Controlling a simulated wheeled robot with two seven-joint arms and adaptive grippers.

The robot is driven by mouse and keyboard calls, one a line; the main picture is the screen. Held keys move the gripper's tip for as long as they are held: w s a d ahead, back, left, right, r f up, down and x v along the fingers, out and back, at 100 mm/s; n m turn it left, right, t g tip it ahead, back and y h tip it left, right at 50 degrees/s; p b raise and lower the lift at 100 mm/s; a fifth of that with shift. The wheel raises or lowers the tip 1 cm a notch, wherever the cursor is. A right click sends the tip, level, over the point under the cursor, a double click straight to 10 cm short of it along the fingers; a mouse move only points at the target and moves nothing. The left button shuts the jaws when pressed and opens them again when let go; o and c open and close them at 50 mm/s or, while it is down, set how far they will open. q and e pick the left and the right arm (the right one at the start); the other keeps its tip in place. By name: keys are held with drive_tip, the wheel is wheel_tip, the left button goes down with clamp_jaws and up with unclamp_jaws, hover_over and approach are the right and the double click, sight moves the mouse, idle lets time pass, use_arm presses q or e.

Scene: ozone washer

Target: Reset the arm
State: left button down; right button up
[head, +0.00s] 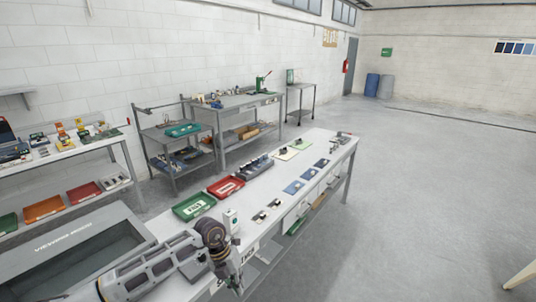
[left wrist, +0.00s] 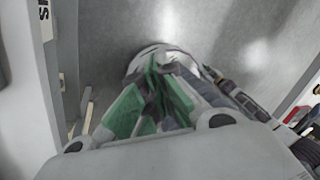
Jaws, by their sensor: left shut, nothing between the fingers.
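My left arm comes in from the lower left in the head view and reaches over the front end of a long white table (head: 262,230). My left gripper (head: 238,290) points down at the table's near edge, its fingers small in this view. In the left wrist view the left gripper (left wrist: 158,85) shows green and grey fingers closed together. Nothing shows between them, and grey floor lies beyond. My right gripper is in neither view.
A green tray (head: 194,205) and a red tray (head: 226,187) stand on the table's left side. A small white device (head: 231,221) stands close to my left arm. A grey washer basin (head: 62,262) is at left. The floor (head: 430,210) at right is mostly open.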

use_arm(q)
drive_tip(key=w+d+f+n+h, duration=0.1)
drive_tip(key=d+f+n+h, duration=0.3)
drive_tip(key=d+h, duration=0.4)
drive_tip(key=w+f+n+t+h, duration=0.3)
drive_tip(key=w+f+n+t, duration=0.15)
drive_tip(key=n, duration=0.25)
drive_tip(key=s+a+f+n+t+y, duration=0.35)
drive_tip(key=a+f+n, duration=0.4)
drive_tip(key=f, duration=0.45)
drive_tip(key=s+a+f+n+t+y, duration=0.3)
drive_tip(key=a+f+n+t+y, duration=0.15)
drive_tip(key=a+f+n, duration=0.5)
drive_tip(key=s+a+f+n+g+y, duration=0.2)
drive_tip(key=s+a+f+y, duration=0.1)
drive_tip(key=s+f, duration=0.6)
drive_tip(key=s+a+f+n+g+y, duration=0.1)
drive_tip(key=s+a+f+g+y, duration=0.15)
drive_tip(key=s+f, duration=0.7)
drive_tip(key=s+a+f+n+g, duration=0.1)
drive_tip(key=s+f+n+g, duration=0.1)
drive_tip(key=s, duration=1)
drive_tip(key=s+a+f+n+g+y, duration=0.1)
drive_tip(key=s+f+g, duration=0.1)
drive_tip(key=s, duration=1.1)
drive_tip(key=shift+s+a+f+n+g, duration=0.15)
drive_tip(key=shift+f+n+g, duration=0.2)
drive_tip(key=shift+g, duration=0.45)
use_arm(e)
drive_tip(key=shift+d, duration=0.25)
